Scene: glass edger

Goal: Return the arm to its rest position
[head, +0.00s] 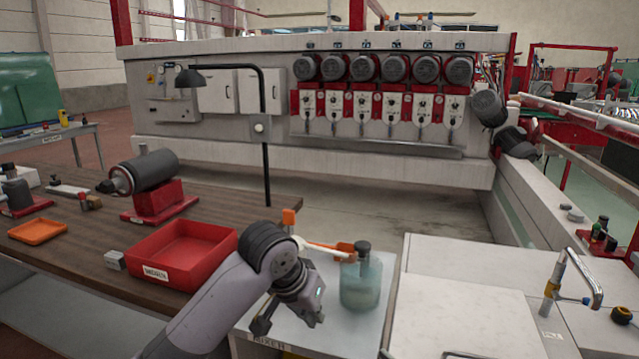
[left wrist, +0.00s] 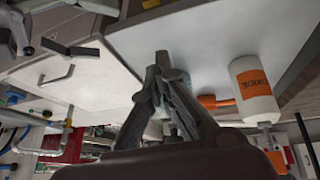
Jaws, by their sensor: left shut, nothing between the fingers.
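My left arm comes in from the bottom left of the head view. My left gripper (head: 262,322) hangs above the small light side table (head: 385,315), partly hidden by its own wrist. In the left wrist view the left gripper (left wrist: 166,62) has its fingers together, with nothing between them. A white bottle with an orange label (left wrist: 254,90) stands beside the fingers there. A translucent blue-green jar with a dark cap (head: 361,284) stands on the side table, right of the gripper and apart from it.
A red bin (head: 180,250), an orange tray (head: 37,231) and a motor on a red stand (head: 150,172) sit on the wooden bench (head: 225,212) at left. A white worktop with a metal tap (head: 572,270) is at right. The grey edging machine (head: 220,140) stands behind.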

